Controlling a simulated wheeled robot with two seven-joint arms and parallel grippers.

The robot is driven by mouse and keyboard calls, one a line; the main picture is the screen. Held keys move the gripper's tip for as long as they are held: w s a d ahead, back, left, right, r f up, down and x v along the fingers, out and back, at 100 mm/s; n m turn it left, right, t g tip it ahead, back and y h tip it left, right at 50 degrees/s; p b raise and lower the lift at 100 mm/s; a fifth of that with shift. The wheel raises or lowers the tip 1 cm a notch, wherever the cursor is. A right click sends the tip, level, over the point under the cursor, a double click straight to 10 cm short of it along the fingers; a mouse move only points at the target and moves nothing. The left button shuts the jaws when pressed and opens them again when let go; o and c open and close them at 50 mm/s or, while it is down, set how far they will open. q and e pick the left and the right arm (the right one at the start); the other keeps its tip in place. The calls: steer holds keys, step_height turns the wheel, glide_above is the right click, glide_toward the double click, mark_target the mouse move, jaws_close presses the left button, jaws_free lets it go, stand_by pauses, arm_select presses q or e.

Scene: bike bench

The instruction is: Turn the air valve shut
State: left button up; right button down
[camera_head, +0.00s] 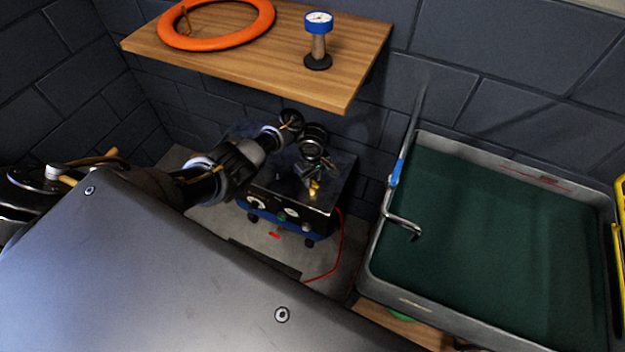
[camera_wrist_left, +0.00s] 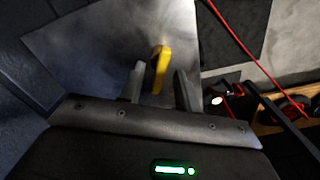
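The air valve's yellow lever (camera_head: 315,187) stands on the dark metal top of a boxy unit (camera_head: 327,203) with a blue lower part and dials on its front. My left gripper (camera_head: 312,177) is over that top, right at the lever, and partly hides it. In the left wrist view the yellow lever (camera_wrist_left: 161,70) shows between and beyond the two fingertips of the left gripper (camera_wrist_left: 160,82). The fingers are apart, with gaps visible beside the lever; whether either touches it I cannot tell. My right gripper is not in view.
A wooden shelf (camera_head: 240,60) above the unit holds an orange ring (camera_head: 165,35) and a blue-topped gauge (camera_head: 319,22). A grey tray (camera_head: 480,312) with a green floor stands at the right, with a blue-handled tool (camera_head: 395,173) at its left rim. A red hose (camera_head: 340,240) runs beside the unit.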

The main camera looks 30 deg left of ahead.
arm_select(q)
steer(key=shift+c, duration=0.2)
jaws_close()
steer(key=shift+r+m+p, duration=0.15)
steer(key=shift+m+p, duration=0.75)
steer(key=shift+p, duration=0.05)
steer(key=shift+m+p, duration=0.65)
steer(key=shift+m, duration=0.15)
steer(key=m+p, duration=0.1)
steer(key=m, duration=0.2)
steer(key=shift+m, duration=0.3)
steer(key=shift+f+m+p, duration=0.2)
steer(key=shift+m+p, duration=0.5)
steer(key=shift+m, duration=1.6)
